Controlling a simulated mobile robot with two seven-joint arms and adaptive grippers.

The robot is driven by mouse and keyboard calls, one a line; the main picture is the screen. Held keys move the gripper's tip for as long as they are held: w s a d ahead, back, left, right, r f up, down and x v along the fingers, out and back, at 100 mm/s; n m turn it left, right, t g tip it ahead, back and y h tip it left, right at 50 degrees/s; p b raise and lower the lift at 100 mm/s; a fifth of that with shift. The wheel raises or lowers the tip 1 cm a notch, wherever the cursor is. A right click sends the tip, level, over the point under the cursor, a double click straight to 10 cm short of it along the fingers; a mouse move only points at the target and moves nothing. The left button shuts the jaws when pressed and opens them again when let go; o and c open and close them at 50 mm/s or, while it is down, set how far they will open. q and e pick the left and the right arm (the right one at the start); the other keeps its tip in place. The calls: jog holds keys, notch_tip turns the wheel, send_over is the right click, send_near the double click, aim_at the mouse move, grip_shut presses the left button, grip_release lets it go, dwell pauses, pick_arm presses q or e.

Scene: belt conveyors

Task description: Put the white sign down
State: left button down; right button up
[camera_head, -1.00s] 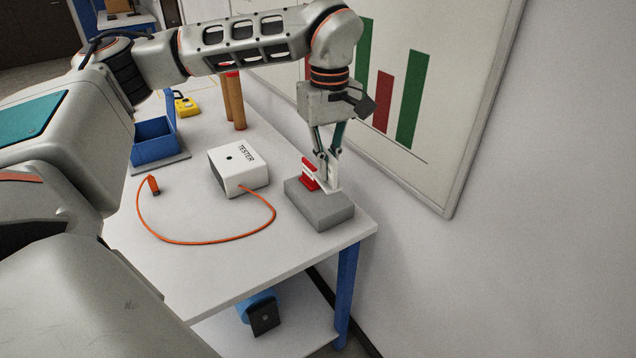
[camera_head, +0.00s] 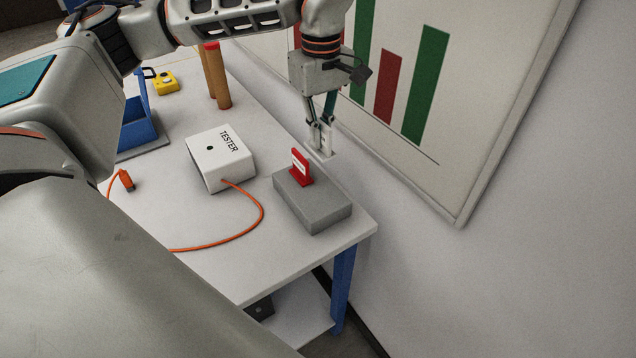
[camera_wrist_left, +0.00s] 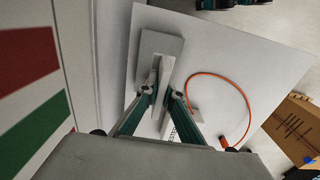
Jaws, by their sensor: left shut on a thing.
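The white sign (camera_head: 325,152) is small and pale, between the fingertips of my left gripper (camera_head: 321,138). In the head view it is just behind the grey block (camera_head: 312,206), on the wall side; I cannot tell whether its foot touches the table. In the left wrist view the white sign (camera_wrist_left: 164,68) stands out between the fingertips, in front of the grey block (camera_wrist_left: 160,44). A red sign (camera_head: 301,168) with a white stripe stands upright on the block, apart from the gripper. My right gripper is in neither view.
The white table (camera_head: 225,275) also holds a white TESTER box (camera_head: 220,158) with an orange cable (camera_head: 262,212), brown cylinders (camera_head: 220,85), a blue bin (camera_head: 138,130) and a yellow item (camera_head: 165,84). A wall with a chart board (camera_head: 455,200) is close behind the gripper.

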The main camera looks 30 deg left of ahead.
pick_arm(q)
notch_tip(320, 180, down, 15)
jog(key=shift+r+p, duration=0.1)
jog(key=shift+p, duration=0.35)
jog(key=c, duration=2.6)
grip_release()
jog(key=o, duration=0.4)
notch_tip(320, 180, up, 12)
jog(key=shift+b, duration=0.55)
